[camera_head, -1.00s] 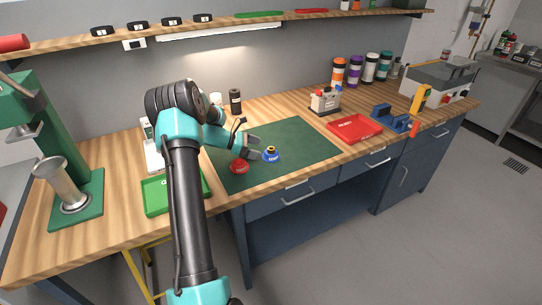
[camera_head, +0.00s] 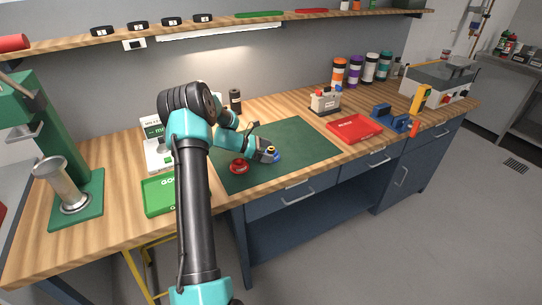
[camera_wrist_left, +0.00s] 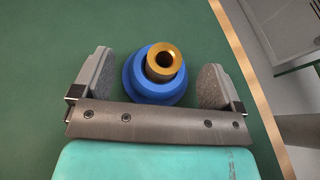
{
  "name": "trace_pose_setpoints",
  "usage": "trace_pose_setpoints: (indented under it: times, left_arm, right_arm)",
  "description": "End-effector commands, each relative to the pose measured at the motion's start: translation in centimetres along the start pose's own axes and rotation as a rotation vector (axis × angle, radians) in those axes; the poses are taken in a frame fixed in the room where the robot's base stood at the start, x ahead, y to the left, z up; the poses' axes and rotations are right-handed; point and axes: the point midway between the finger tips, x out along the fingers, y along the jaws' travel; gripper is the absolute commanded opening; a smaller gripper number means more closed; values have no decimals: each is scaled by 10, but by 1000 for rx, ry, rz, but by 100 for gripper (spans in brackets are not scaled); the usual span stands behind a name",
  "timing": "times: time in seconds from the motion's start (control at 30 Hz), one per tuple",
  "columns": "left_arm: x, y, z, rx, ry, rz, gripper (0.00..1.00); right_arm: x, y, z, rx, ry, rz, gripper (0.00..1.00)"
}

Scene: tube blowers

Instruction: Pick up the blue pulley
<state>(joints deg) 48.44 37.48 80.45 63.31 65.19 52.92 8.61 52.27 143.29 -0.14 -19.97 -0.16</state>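The blue pulley (camera_wrist_left: 155,88), with a brass hub, sits on the green mat (camera_head: 300,140). In the left wrist view it lies between the two fingers of my left gripper (camera_wrist_left: 155,85). The fingers are open, with a gap on each side of the pulley. In the head view my left gripper (camera_head: 268,151) covers most of the pulley (camera_head: 276,157). A red pulley (camera_head: 239,167) lies on the mat to the left of the gripper. My right gripper is not in view.
A green tray (camera_head: 158,196) is at the left, partly behind my arm. A red tray (camera_head: 354,131) is right of the mat. A green press (camera_head: 62,150) stands far left.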

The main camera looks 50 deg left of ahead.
Motion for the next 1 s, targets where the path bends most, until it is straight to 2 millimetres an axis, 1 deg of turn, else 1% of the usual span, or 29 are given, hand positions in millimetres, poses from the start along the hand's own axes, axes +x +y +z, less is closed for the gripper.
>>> trace_pose_setpoints:
  times: [0.03, 0.07, 0.6, 0.87, 1.0]
  left_arm:
    - [0, 0, 0, 0, 0, 0, 87]
    - [0, 0, 0, 0, 0, 0, 84]
    - [0, 0, 0, 0, 0, 0, 33]
    - [0, 0, 1, 1, 0, 0, 33]
    - [-3, 0, 6, 2, -1, 0, 33]
  right_arm:
    - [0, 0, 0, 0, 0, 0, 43]
    - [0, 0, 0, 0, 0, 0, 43]
    - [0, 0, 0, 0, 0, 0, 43]
    - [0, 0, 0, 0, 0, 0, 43]
    - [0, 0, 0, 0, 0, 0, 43]
